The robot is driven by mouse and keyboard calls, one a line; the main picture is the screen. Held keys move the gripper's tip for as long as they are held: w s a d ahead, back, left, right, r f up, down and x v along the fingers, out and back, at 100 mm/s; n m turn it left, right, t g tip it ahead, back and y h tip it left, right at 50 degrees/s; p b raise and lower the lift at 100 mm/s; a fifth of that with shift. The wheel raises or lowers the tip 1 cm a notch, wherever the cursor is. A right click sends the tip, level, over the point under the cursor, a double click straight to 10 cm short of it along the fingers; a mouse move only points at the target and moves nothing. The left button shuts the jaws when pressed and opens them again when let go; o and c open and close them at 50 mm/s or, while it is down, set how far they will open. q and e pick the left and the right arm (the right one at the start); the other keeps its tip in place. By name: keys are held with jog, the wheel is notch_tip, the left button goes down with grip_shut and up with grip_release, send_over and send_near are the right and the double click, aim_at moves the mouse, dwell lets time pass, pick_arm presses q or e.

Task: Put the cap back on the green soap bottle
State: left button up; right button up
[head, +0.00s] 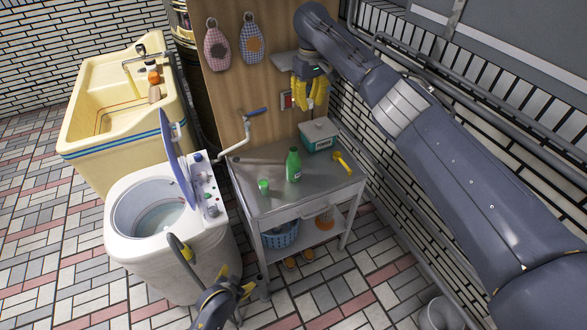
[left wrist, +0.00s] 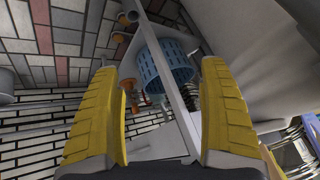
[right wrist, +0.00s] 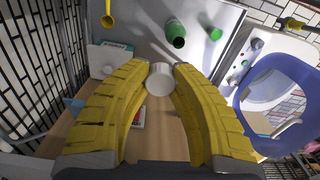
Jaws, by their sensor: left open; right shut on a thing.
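The green soap bottle (head: 293,166) stands upright on the metal table; its dark open mouth shows in the right wrist view (right wrist: 176,35). A small green round piece (head: 263,186) lies left of it, also in the right wrist view (right wrist: 216,34); I cannot tell whether it is a cap. My right gripper (head: 308,105) is above the back of the table by the wooden board. My left gripper (head: 236,280) is open and empty, low in front of the table.
A teal box with a pale lid (head: 319,134) and a yellow scoop (head: 343,160) lie on the table (head: 270,207). The washing machine (head: 130,225) with raised lid stands left. A blue basket (head: 281,237) sits on the lower shelf. The table's front is mostly clear.

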pick_arm(q)
jog(key=w+d+r+t+h, duration=0.15)
jog(key=w+d+r, duration=0.25)
jog(key=w+r, duration=0.45)
pick_arm(e)
jog(key=a+f+n, duration=0.1)
jog(key=f, duration=0.1)
jog(key=a+f, duration=0.1)
jog(key=f, duration=0.2)
jog(key=a+f+n, duration=0.1)
jog(key=a+f, duration=0.1)
jog(key=f, duration=0.1)
jog(key=shift+s+a+f+n, duration=0.1)
jog(key=shift+s+n, duration=0.2)
jog(key=shift+s, duration=0.1)
pick_arm(q)
jog(key=t+h, duration=0.4)
jog(key=h, duration=0.1)
send_near(294, 165)
jog(key=shift+w+a+f+n+g, duration=0.25)
jog(key=shift+w+f+n, duration=0.05)
jog(key=shift+w+f, duration=0.55)
pick_arm(e)
jog(key=shift+s+a+f, duration=0.2)
jog(key=shift+f, duration=0.4)
pick_arm(q)
jog(key=shift+f, duration=0.1)
jog(key=shift+x, duration=5.9)
jog(key=shift+a+f, duration=0.1)
jog(key=shift+a, duration=0.05)
